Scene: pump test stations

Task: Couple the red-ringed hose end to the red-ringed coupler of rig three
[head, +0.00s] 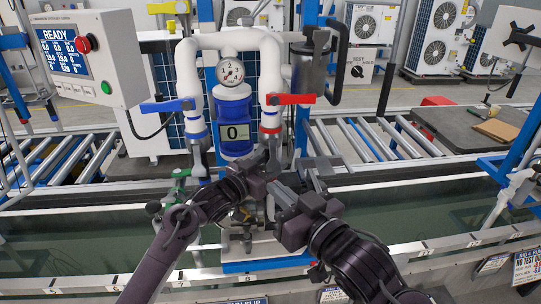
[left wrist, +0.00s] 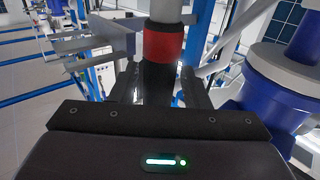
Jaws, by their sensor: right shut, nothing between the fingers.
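The rig's right white pipe carries a red ring (head: 270,129) below a red valve handle (head: 290,99), with a metal coupler (head: 270,147) under it. My left gripper (head: 268,158) is just below that coupler. In the left wrist view its fingers (left wrist: 162,92) close on the dark body of a hose end (left wrist: 160,80). A red ring (left wrist: 163,43) sits above the fingers, with a pale metal part above it. Whether the hose end touches the coupler cannot be told. My right gripper (head: 283,194) is shut and empty, beside and below the left one.
A pressure gauge (head: 230,71) and a blue meter (head: 235,133) stand left of the red-ringed pipe. A blue valve handle (head: 167,105) is on the left pipe. A control box (head: 75,60) reads READY. A water trough (head: 400,220) runs in front of roller conveyors (head: 370,139).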

